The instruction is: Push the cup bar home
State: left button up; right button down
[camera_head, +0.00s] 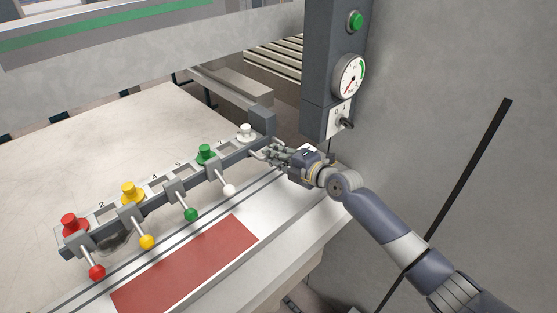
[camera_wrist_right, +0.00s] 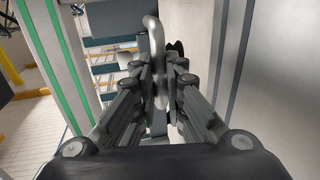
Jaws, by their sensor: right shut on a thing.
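The cup bar (camera_head: 225,166) is a long dark grey bar at the front of the metal bed, running from lower left to upper right. It carries red (camera_head: 71,224), yellow (camera_head: 131,191), green (camera_head: 206,153) and white (camera_head: 246,131) cups on top, with ball-ended levers in matching colours in front. My right gripper (camera_head: 268,152) is at the bar's right end. In the right wrist view its fingers (camera_wrist_right: 160,85) are closed around a bent metal handle (camera_wrist_right: 153,35). The exact contact is partly hidden by the fingers. My left gripper is out of view.
A dark column (camera_head: 325,60) with a green button (camera_head: 355,21), dial gauge (camera_head: 349,75) and switch (camera_head: 344,121) stands just behind my right gripper. A red-brown strip (camera_head: 185,265) lies in front of the bar. The bed (camera_head: 80,150) behind it is clear.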

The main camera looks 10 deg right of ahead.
jog(key=shift+b+x, duration=0.75)
jog(key=shift+x, duration=0.5)
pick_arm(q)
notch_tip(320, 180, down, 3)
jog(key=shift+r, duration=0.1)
pick_arm(e)
jog(key=shift+w+a+r, duration=0.2)
jog(key=shift+w, duration=0.15)
jog(key=c, duration=1.7)
grip_release()
jog(key=shift+o, duration=0.2)
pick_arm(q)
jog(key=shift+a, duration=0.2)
pick_arm(e)
jog(key=shift+s+d, duration=0.1)
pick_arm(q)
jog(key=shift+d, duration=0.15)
pick_arm(e)
jog(key=v, duration=1.2)
jog(key=shift+r, duration=0.1)
